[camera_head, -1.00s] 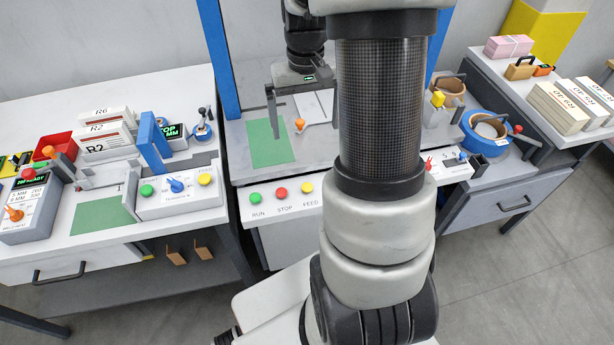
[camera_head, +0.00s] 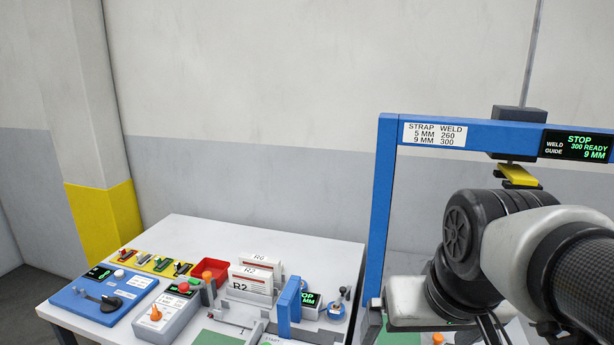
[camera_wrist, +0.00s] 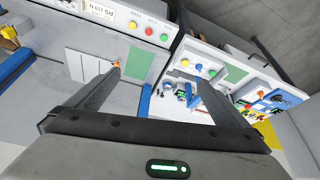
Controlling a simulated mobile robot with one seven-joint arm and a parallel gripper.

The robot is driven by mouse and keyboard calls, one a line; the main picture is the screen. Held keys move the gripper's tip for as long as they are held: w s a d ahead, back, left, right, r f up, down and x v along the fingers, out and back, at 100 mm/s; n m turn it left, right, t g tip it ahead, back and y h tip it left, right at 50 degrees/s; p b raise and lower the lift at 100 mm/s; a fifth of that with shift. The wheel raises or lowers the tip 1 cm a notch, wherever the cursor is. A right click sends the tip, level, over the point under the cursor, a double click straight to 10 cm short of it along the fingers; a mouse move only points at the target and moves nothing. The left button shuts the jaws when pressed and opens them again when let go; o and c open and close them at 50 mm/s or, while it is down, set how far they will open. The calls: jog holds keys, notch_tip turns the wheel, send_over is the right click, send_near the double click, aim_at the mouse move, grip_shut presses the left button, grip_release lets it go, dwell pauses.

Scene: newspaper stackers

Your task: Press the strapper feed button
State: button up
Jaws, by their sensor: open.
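The strapper is the blue gantry frame (camera_head: 440,135) at right in the head view, with a "STRAP WELD" label and a dark display reading STOP, 300 READY, 9 MM. Its front panel is out of the head view. In the wrist view that panel shows a yellow feed button (camera_wrist: 133,25), a red button (camera_wrist: 149,30) and a green button (camera_wrist: 164,37) at upper middle. My gripper (camera_wrist: 157,78) is open and empty, its two dark fingers spread wide. The buttons lie beyond the fingers, apart from them. In the head view my arm hides the gripper.
A similar panel (camera_wrist: 198,68) with yellow, blue and green controls sits on the neighbouring bench. The blue gantry stands close to my arm. The left bench holds a red bin (camera_head: 212,270), blue device (camera_head: 105,297) and R2 bundles (camera_head: 250,283). A green mat (camera_wrist: 140,65) lies behind the strapper panel.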

jog(key=shift+s+a+r+t, duration=0.2)
jog(key=shift+s+a, duration=0.15)
jog(key=shift+s, duration=0.3)
jog(key=shift+s+a+r+t, duration=0.1)
jog(key=shift+s+a+t, duration=0.15)
jog(key=shift+s, duration=0.35)
grip_shut()
dwell(0.8)
